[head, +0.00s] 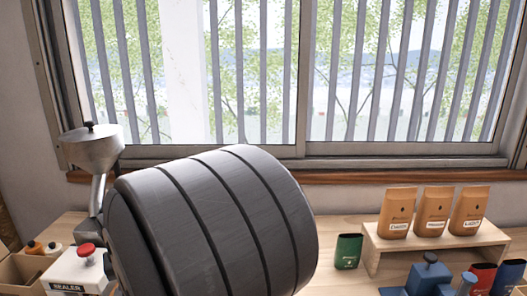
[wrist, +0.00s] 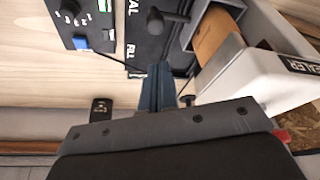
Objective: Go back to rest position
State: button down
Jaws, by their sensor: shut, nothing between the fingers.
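My gripper (wrist: 157,75) shows in the wrist view with its narrow blue-grey fingers together and nothing between them. The fingertips lie over or near a black panel (wrist: 140,35) with lettering and a dark knob; I cannot tell the exact gap. The white sealer (wrist: 262,70) is to the right of the fingers, apart from them in the picture, with a brown item (wrist: 214,36) beside it or in it. In the head view the sealer (head: 75,272) with its red knob stands at the lower left. My gripper does not show there.
A large grey banded form close to the head camera hides the table's middle. A metal hopper (head: 92,150) rises at the left. A wooden stand (head: 436,244) at the right bears three brown bags. A green bag (head: 348,251) and blue items (head: 430,277) are near it.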

jog(key=x, duration=1)
jog(key=shift+f, duration=0.25)
jog(key=w, duration=1.2)
jog(key=shift+r, duration=0.1)
jog(key=shift+w+r, duration=0.25)
jog(key=shift+w, duration=0.4)
notch_tip(320, 180, up, 16)
jog(key=s+n+g+h, duration=0.1)
jog(key=s+n+g, duration=0.1)
jog(key=n+g, duration=0.1)
jog(key=shift+d+n+g+h, duration=0.3)
jog(key=shift+d+h, duration=0.1)
jog(key=shift+d, duration=0.05)
jog(key=shift+s, duration=0.1)
